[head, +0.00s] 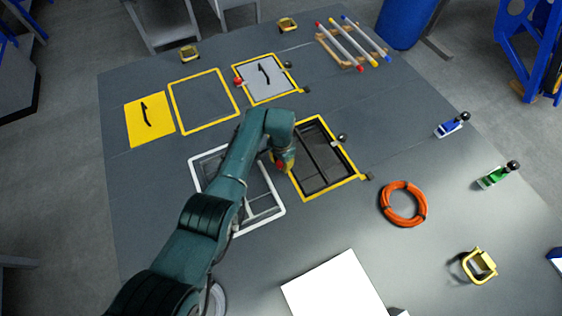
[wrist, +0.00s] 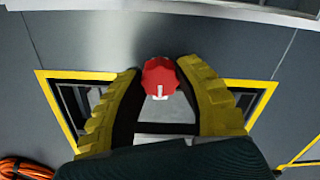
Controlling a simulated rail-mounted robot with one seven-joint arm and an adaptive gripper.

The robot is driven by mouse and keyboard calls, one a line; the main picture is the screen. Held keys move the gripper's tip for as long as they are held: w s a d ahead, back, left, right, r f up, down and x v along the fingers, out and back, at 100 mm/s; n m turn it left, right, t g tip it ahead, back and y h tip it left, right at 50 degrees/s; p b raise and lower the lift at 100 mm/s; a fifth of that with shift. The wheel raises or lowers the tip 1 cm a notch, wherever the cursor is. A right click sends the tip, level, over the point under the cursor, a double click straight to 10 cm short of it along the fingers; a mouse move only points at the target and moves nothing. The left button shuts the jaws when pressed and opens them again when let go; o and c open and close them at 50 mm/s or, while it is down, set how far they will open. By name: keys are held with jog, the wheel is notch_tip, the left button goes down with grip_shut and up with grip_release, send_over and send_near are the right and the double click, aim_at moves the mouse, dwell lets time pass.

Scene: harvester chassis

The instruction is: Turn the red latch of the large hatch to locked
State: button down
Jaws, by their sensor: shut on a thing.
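The red latch (wrist: 160,78) is a ridged round knob with a white arrow mark pointing down the picture in the wrist view. My gripper (wrist: 160,70) has its two yellow fingers on either side of the knob, shut on it. In the head view my gripper (head: 284,160) reaches down at the left edge of a yellow-framed hatch (head: 352,176) with a dark, barred interior. A bit of red shows at the fingertips there; the arm and fingers hide most of the latch.
A white frame (head: 279,207) lies left of the hatch, under my arm. A smaller yellow-framed grey panel (head: 258,82) with its own red knob (head: 239,82) is farther back. An orange hose coil (head: 403,204) lies to the right. A black ball knob (head: 342,138) stands at the hatch's right edge.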

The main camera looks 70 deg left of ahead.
jog(key=shift+f+m, duration=0.1)
jog(key=shift+m, duration=0.4)
jog(key=c, duration=0.7)
grip_release()
jog(key=shift+o, duration=0.2)
notch_tip(320, 180, up, 12)
